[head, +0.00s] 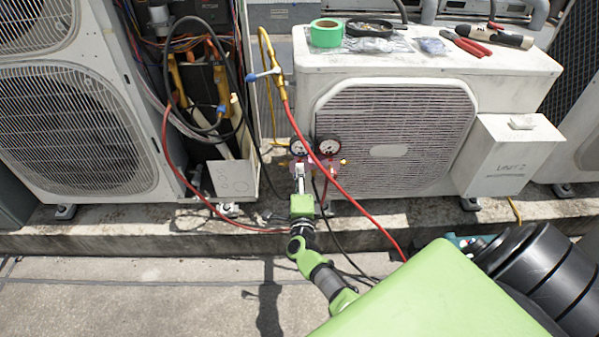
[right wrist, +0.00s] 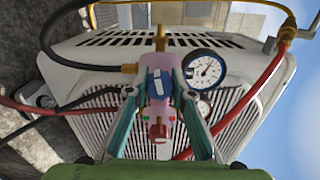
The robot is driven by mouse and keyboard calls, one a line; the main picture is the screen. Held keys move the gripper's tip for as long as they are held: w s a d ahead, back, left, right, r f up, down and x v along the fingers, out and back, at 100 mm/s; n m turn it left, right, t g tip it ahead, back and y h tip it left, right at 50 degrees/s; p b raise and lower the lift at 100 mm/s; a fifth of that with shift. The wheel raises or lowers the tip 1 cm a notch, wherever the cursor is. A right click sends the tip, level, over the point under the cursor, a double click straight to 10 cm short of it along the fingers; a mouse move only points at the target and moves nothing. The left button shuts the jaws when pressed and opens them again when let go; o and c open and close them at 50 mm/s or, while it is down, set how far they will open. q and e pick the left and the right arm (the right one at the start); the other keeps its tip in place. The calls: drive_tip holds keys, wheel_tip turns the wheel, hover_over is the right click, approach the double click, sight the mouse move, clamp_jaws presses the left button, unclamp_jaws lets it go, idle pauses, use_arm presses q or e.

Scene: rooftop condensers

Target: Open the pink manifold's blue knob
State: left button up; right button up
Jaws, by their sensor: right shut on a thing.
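The pink manifold (right wrist: 163,58) hangs in front of the outdoor unit's grille, with two round gauges. In the right wrist view its blue knob (right wrist: 158,84) faces me, with a white stripe across it, and a red knob (right wrist: 157,132) shows below. In the head view the manifold (head: 312,168) is partly hidden behind my right gripper (head: 299,170). My right gripper (right wrist: 157,90) is shut on the blue knob, one finger on each side. My left gripper is not in view.
Red, black and yellow hoses run from the manifold; the red hose (head: 352,212) crosses close to my right arm. Green tape (head: 326,33), pliers and a torch lie on the white condenser (head: 530,72). An opened unit with loose wiring stands left. The front floor is mostly clear.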

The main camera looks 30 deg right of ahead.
drive_tip(key=shift+n, duration=0.6)
drive_tip(key=n+p, duration=0.1)
drive_tip(key=n, duration=0.2)
drive_tip(key=shift+n+p, duration=0.3)
drive_tip(key=shift+p, duration=0.1)
drive_tip(key=n+p, duration=0.2)
drive_tip(key=n, duration=0.4)
drive_tip(key=shift+f, duration=0.1)
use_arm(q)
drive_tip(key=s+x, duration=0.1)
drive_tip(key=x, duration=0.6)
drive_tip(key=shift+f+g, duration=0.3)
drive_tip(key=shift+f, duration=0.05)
use_arm(e)
drive_tip(key=shift+n, duration=1.5)
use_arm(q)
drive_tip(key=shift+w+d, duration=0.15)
use_arm(e)
drive_tip(key=o, duration=1.1)
